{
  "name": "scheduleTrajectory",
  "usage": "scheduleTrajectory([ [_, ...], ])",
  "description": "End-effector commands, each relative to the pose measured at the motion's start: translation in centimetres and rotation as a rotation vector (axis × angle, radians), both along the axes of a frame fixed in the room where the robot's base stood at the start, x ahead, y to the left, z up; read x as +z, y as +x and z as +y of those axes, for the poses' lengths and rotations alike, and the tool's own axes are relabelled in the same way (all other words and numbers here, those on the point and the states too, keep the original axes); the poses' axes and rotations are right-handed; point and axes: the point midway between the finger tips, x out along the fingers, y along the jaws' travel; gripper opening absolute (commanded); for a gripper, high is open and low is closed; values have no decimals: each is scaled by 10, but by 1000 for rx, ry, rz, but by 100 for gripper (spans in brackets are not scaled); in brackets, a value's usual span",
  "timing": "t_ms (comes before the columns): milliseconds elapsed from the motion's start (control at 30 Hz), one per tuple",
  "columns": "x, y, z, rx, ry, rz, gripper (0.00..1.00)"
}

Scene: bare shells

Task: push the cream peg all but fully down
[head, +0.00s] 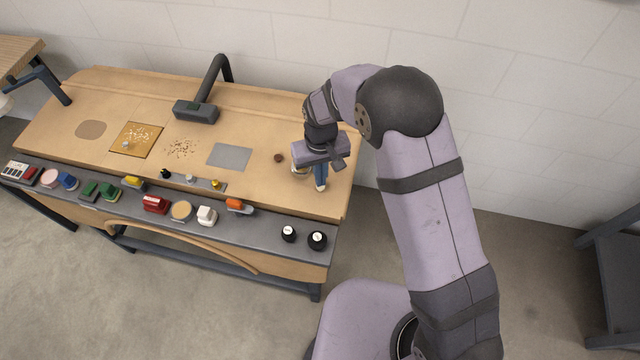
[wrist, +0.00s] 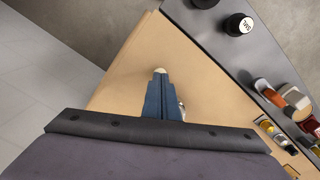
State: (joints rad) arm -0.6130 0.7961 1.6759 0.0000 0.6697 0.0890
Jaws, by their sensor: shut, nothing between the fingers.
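My gripper (head: 320,187) is shut, its blue fingers pointing down near the right end of the wooden bench. In the wrist view the closed fingers (wrist: 160,80) reach away from the camera, with nothing between them. A small cream end, which looks like the cream peg (wrist: 160,71), shows just past the fingertips. Most of it is hidden behind them, so its height and whether the fingers touch it cannot be told.
A small dark brown round spot (head: 278,157) and a grey square (head: 230,156) lie left of my gripper. Two black knobs (head: 317,240) stand on the grey front ledge (head: 265,236), with several coloured items farther left. A dark bent post (head: 215,75) rises at the back.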

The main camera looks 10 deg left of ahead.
Motion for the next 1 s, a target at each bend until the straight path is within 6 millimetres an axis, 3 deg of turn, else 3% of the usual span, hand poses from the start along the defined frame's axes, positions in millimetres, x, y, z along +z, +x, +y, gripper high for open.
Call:
scheduleTrajectory([
  [1000,-8,0,0,0,0,0,0],
])
